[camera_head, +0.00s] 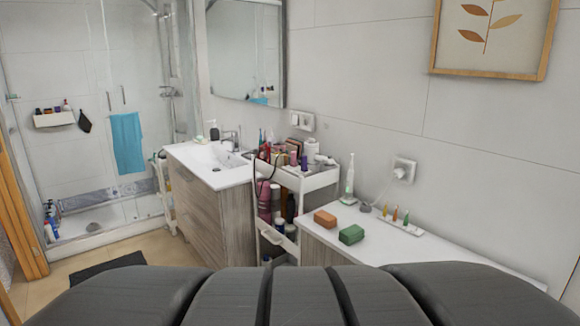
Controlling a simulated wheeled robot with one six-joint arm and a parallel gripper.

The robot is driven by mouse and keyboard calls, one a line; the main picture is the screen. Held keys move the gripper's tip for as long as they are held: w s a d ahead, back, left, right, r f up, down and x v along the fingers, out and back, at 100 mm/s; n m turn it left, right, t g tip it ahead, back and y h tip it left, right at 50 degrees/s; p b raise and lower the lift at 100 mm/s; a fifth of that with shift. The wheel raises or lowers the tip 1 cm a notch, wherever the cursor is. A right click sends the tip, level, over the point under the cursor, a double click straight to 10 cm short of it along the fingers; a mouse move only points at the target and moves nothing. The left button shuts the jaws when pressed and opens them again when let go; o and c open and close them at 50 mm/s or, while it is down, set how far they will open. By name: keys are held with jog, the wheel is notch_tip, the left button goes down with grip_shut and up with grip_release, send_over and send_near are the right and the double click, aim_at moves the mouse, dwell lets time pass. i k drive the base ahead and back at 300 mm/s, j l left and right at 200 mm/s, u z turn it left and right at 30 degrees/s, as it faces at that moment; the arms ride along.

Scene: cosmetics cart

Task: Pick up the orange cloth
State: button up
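A small folded orange cloth (325,219) lies on the white top of the low cabinet (400,243), near its left end. It looks like a thick rectangular block. A similar folded green cloth (351,234) lies just to its right and a little nearer. The two look separate, with a narrow strip of white top between them. Nothing covers the orange cloth. My gripper is not in view. A dark ribbed shape along the bottom edge hides the near part of the scene.
A white cart (298,180) crowded with bottles stands left of the cloths. An electric toothbrush (349,182) stands behind them. A tray with small coloured items (402,223) lies to the right. The right part of the cabinet top is clear. A sink cabinet (222,210) stands farther left.

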aim_at(328, 221)
jog(key=i+u, duration=0.15)
jog(key=i, duration=0.25)
jog(key=i+l+u, duration=0.1)
jog(key=i, duration=0.3)
jog(key=i+l+u, duration=0.15)
jog(key=i, duration=0.25)
jog(key=i+l+u, duration=0.15)
jog(key=i+l, duration=0.15)
jog(key=i, duration=0.1)
